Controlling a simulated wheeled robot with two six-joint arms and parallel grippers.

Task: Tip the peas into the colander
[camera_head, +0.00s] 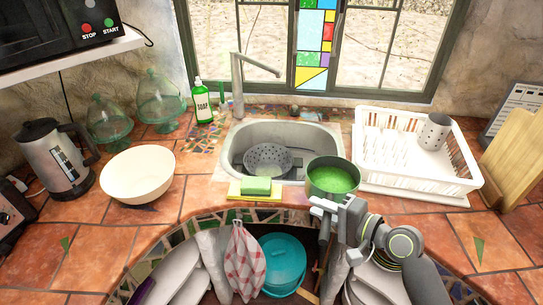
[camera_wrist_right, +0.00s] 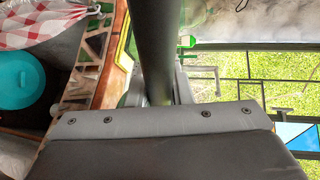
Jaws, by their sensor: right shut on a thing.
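A green pot (camera_head: 333,193) full of bright green peas (camera_head: 333,179) is at the right front edge of the sink, upright as far as I can tell. My right gripper (camera_head: 326,208) is at the pot's near side, shut on its handle. In the right wrist view a dark bar, seemingly the pot's handle (camera_wrist_right: 158,50), runs between the fingers. The grey colander (camera_head: 268,158) sits inside the sink, left of the pot, and looks empty. I cannot tell whether the pot touches the counter. My left gripper is not in view.
The sink (camera_head: 240,135) has a tall tap (camera_head: 237,85) behind it. A sponge (camera_head: 256,186) lies at its front edge. A white dish rack (camera_head: 400,185) stands right of the pot. A white bowl (camera_head: 138,174) and a kettle (camera_head: 52,158) stand at left.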

